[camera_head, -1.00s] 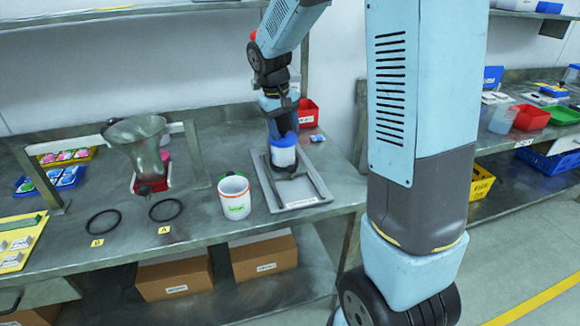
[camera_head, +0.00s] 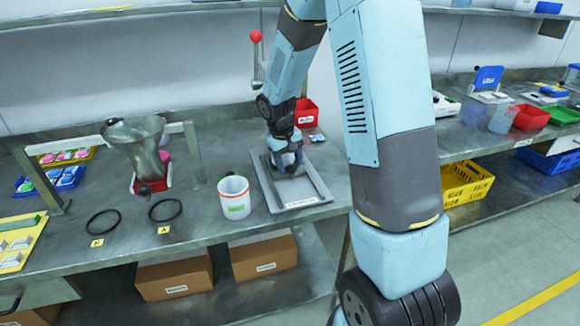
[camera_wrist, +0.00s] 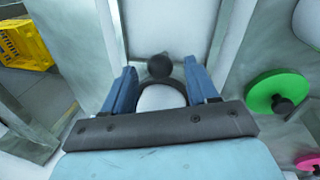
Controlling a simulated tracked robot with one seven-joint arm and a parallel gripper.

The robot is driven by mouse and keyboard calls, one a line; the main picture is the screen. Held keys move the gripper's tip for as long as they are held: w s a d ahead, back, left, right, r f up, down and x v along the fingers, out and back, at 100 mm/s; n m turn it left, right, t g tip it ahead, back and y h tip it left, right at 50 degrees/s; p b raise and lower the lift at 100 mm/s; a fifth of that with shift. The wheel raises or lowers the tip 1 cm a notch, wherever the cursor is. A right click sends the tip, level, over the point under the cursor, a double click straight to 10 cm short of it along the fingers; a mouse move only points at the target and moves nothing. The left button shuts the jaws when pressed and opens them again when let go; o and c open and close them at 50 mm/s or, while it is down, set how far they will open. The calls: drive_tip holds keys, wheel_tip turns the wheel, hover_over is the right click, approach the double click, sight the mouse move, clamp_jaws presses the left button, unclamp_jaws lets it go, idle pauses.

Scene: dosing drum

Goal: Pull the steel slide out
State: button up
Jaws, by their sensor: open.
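A steel funnel (camera_head: 136,145) stands on a frame at the left of the bench. Below it, a black knob (camera_head: 144,190) sticks out in front of a red-edged base (camera_head: 155,180). The steel slide may be this part; its plate is too small to make out. My gripper (camera_head: 288,172) is over the grey tray (camera_head: 310,202), well right of the funnel. In the wrist view my gripper (camera_wrist: 162,88) is open, its two blue fingers apart. A black ball (camera_wrist: 160,66) and a pale rounded shape show between them; I cannot tell whether anything touches.
A white cup (camera_head: 234,198) with an orange rim stands left of the tray. Two black rings (camera_head: 165,210) lie before the funnel. A red bin (camera_head: 306,112) and a red-ball lever (camera_head: 255,37) are behind. The wrist view shows a green disc (camera_wrist: 280,92) at right.

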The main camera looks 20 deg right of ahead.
drive_tip(key=shift+d+f, duration=0.2)
drive_tip(key=shift+f, duration=0.65)
clamp_jaws()
